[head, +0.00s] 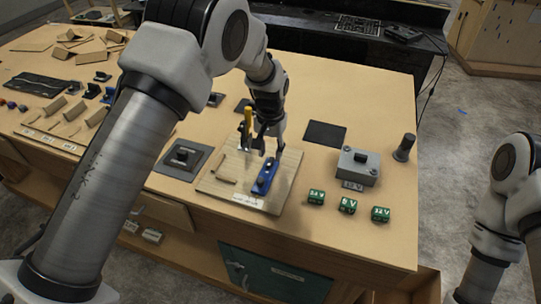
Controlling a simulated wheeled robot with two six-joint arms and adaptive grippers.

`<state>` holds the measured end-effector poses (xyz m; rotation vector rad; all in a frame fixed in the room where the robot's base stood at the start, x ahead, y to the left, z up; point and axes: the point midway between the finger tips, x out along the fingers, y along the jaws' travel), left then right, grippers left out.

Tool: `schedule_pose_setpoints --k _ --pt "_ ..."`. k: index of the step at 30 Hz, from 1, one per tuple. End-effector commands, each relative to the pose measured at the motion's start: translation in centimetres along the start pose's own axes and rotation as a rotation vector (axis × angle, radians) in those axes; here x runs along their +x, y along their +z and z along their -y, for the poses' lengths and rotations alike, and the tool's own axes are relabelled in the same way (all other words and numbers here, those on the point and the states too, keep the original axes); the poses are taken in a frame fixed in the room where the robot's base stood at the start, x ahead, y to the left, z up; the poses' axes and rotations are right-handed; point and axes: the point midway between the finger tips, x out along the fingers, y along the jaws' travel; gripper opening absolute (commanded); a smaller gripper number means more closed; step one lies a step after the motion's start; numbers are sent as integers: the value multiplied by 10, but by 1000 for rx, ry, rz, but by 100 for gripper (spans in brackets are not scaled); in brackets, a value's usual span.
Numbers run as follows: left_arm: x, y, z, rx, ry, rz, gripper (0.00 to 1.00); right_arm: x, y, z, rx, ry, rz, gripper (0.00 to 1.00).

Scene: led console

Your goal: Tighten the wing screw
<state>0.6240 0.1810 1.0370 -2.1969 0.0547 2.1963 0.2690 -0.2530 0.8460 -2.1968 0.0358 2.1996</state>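A blue bar (267,174) lies on a light wooden board (224,188) with a label at its front edge. A small dark knob (262,182), which looks like the wing screw, sits at the bar's near end; its wings are too small to make out. My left gripper (263,150) points down over the board, just behind the knob and above the bar. Its fingers look spread, with nothing visible between them. I cannot tell whether a fingertip touches the bar. My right arm stands at the right edge, and its gripper is out of view.
A yellow-handled tool (248,117) stands upright close behind my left gripper. A dark pad (325,134) lies behind.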

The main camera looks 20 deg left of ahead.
Motion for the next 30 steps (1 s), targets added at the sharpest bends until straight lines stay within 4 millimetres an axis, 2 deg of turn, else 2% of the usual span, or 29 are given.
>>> schedule_pose_setpoints --k 6,9,12,30 --pt "-58 -1 0 0 0 -5 39 0 0 0 0 0 0 40" --pt "-78 -1 0 0 0 -4 39 0 0 0 0 0 0 40" --pt "-90 0 0 0 0 -1 39 0 0 0 0 0 0 40" --pt "-93 0 0 0 0 -1 39 0 0 0 0 0 0 40"
